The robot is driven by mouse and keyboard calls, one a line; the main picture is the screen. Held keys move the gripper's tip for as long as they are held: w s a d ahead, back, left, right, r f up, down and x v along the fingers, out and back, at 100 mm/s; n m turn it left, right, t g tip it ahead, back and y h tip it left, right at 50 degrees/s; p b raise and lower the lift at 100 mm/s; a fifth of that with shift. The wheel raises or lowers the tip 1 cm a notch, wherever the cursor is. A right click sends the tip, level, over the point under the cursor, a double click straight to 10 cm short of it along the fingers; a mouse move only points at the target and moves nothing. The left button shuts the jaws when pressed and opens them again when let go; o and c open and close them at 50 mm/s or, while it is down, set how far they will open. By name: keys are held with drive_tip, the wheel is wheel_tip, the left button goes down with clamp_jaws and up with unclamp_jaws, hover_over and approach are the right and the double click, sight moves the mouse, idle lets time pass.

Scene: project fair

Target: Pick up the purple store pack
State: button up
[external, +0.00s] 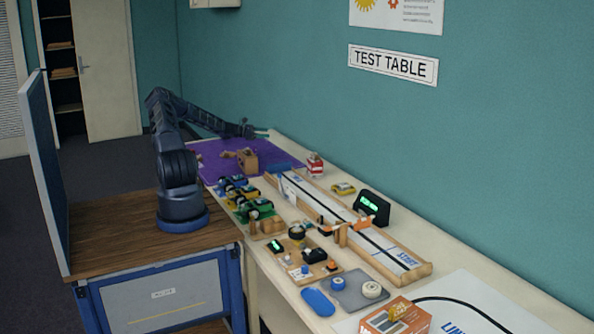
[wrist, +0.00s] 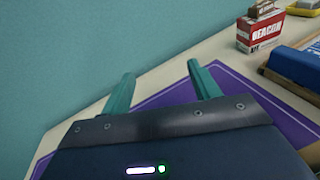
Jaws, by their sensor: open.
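I cannot make out a purple store pack for certain in either view. The flat purple surface is a mat (external: 212,165) at the far end of the table, also in the wrist view (wrist: 238,86). My gripper (external: 265,131) is stretched out over the far end, near the wall. In the wrist view my gripper (wrist: 160,69) is open, its two teal fingers apart with nothing between them.
A wooden object (external: 246,160) stands on the mat. A red and white box (external: 315,166), marked BEACON in the wrist view (wrist: 260,32), stands near the wall. A long track (external: 330,215) runs along the table. The teal wall (wrist: 80,50) is close to my gripper.

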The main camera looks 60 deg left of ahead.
sight(253, 147)
drive_tip(key=shift+s+a+f+n+t+y, duration=0.35)
drive_tip(key=shift+s+a+f+n+y, duration=0.25)
drive_tip(key=shift+s+a+f, duration=0.7)
drive_tip(key=shift+s+a+f+n+t+y, duration=0.35)
drive_tip(key=shift+s+a+f+n, duration=0.6)
drive_tip(key=shift+a, duration=0.8)
drive_tip(key=shift+s+a+f+n+t+y, duration=0.3)
drive_tip(key=shift+s+a+f+n+y, duration=0.4)
drive_tip(key=shift+a+f, duration=0.75)
wheel_tip(253, 147, down, 4)
drive_tip(key=shift+s+r, duration=0.1)
drive_tip(key=shift+r, duration=0.1)
drive_tip(key=w, duration=0.3)
drive_tip(key=shift+d, duration=0.1)
drive_tip(key=shift+r, duration=0.1)
drive_tip(key=c, duration=1.1)
drive_tip(key=shift+o, duration=0.2)
drive_tip(key=shift+r, duration=0.1)
